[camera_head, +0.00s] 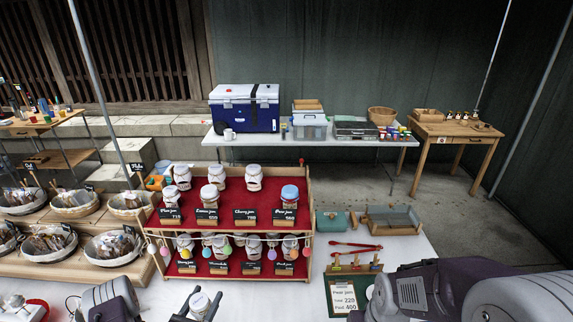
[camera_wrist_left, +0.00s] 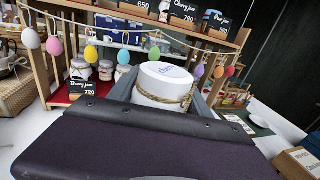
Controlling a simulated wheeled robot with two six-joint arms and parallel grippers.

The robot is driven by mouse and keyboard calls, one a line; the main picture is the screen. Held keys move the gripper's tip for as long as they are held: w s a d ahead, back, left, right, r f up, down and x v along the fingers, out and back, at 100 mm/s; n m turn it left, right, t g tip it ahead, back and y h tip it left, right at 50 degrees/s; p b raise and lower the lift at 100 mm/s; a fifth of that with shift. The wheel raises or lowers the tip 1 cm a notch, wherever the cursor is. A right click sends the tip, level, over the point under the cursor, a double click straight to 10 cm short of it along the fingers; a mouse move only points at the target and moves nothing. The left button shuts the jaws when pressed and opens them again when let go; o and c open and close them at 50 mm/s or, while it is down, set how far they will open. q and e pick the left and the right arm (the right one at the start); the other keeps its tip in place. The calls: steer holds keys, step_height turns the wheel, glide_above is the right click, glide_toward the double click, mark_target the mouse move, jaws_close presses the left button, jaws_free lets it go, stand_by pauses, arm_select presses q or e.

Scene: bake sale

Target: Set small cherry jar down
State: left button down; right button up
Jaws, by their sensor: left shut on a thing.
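My left gripper (camera_head: 197,309) is shut on a small jar (camera_head: 201,302) with a white lid, at the front of the white table, just before the display stand (camera_head: 305,210). In the left wrist view the jar's white lid (camera_wrist_left: 165,82) and twine band show between the fingers; its lower body and label are hidden. The stand has two red tiers with jars and black price cards. A "Cherry jam 720" card (camera_wrist_left: 88,111) stands on the lower tier at left, with small white-lidded jars behind it. My right gripper is out of view.
A string of coloured eggs (camera_wrist_left: 92,53) hangs across the stand's front. Baskets (camera_head: 113,246) stand left of it. At right are red tongs (camera_head: 357,246), a grey tray (camera_head: 392,219) and a price board (camera_head: 345,294). White tabletop is bare before the stand.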

mark_target(194, 311)
arm_select(q)
steer(key=shift+h, duration=0.3)
steer(key=s+r, duration=0.1)
steer(key=s, duration=0.2)
steer(key=s+a+r, duration=0.1)
steer(key=shift+s+r, duration=0.15)
steer(key=shift+r, duration=0.2)
steer(key=s+d+r+m+g+h, duration=0.1)
steer(key=s+d+r+m+h, duration=0.1)
steer(key=d, duration=0.4)
steer(key=shift+s+d+m+g+h, duration=0.35)
steer(key=shift+s+m+h, duration=0.15)
steer(key=shift+s+h, duration=0.35)
steer(key=shift+w, duration=0.1)
steer(key=shift+a, duration=0.15)
